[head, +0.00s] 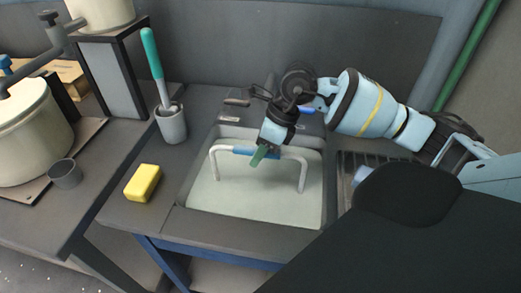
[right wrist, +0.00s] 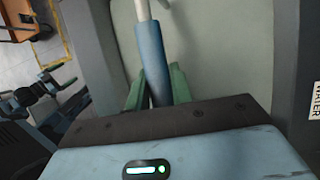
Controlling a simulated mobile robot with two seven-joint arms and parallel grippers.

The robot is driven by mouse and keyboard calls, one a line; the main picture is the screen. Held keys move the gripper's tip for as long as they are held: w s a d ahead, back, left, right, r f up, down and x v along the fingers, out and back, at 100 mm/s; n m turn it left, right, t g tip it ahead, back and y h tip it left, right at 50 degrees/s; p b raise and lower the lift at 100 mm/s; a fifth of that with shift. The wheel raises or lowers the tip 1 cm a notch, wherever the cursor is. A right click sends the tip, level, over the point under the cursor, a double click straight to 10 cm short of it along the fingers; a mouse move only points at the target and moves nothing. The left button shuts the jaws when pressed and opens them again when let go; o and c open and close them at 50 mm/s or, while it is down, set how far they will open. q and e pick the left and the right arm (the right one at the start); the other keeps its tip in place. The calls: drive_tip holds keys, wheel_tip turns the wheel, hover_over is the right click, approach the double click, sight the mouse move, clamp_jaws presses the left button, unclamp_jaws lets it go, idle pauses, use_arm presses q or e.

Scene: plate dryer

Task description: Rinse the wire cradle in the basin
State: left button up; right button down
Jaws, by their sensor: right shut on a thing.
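The wire cradle shows as a white bent frame (head: 301,172) with a blue grip on its top bar, standing upright in the basin (head: 187,185). Its legs run down to the pale surface inside the basin; anything lower is hidden, and I cannot tell whether that surface is water or the floor. My right gripper (head: 261,153) comes from above and is shut on the blue grip. In the right wrist view the blue grip (right wrist: 151,60) lies between the green fingers (right wrist: 153,90). My left gripper is not in view.
A yellow sponge (head: 142,183) and a grey cup (head: 171,125) holding a teal-handled brush (head: 152,55) stand left of the basin. A ribbed drainer (head: 349,163) is to the right. A large pot (head: 30,130) and small grey cup (head: 65,174) are at far left.

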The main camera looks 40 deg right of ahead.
drive_tip(key=shift+r+p, duration=1.5)
drive_tip(key=shift+r, duration=1.65)
drive_tip(key=shift+r+p, duration=0.65)
drive_tip(key=shift+r, duration=0.6)
use_arm(q)
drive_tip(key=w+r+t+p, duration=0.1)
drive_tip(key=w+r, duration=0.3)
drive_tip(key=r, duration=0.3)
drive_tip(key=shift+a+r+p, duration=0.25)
drive_tip(key=shift+p, duration=0.1)
use_arm(e)
wheel_tip(320, 180, up, 4)
drive_tip(key=shift+f, duration=0.15)
